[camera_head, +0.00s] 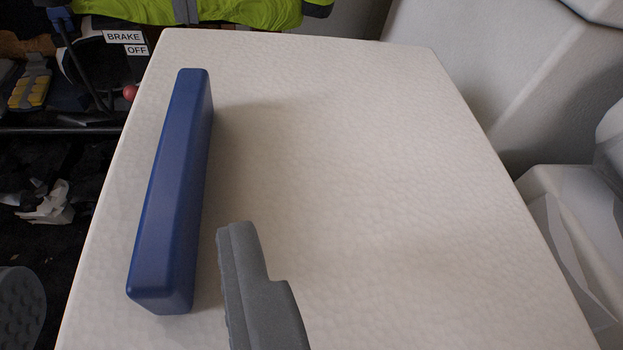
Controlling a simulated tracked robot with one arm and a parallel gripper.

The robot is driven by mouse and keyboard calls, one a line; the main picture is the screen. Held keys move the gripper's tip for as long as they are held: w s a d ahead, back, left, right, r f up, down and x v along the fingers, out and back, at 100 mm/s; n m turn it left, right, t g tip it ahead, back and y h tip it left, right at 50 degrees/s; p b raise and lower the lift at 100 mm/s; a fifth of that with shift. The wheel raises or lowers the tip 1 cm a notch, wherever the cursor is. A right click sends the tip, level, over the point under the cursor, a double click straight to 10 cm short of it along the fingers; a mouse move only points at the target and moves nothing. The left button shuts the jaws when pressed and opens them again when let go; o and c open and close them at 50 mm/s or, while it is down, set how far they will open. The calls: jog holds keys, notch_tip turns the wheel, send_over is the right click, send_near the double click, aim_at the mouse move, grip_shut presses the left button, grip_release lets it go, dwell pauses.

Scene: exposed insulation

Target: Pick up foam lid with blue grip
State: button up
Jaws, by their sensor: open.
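The foam lid (370,190) is a large pale, lightly textured slab that fills the middle of the view. A long blue grip (172,200) stands up from its left part, running from near the far edge toward me. My gripper (130,250) is open and empty. Its right grey finger shows to the right of the grip's near end, with a gap between them. A grey studded piece at the lower left edge looks like its other finger. In the picture the grip lies between the two. Whether the fingers are level with the grip is hard to tell.
Pale padded blocks (500,70) stand at the right, beyond the lid's edge. At the far left are a dark shelf with a yellow item (30,92), a "BRAKE OFF" label (124,37) and a red knob (130,92). A bright yellow-green garment (225,10) lies behind the lid.

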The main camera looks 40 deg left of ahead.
aim_at(164, 199)
jog(key=shift+b+x, duration=1.35)
jog(key=shift+x, duration=1.35)
jog(key=shift+w+d, duration=0.2)
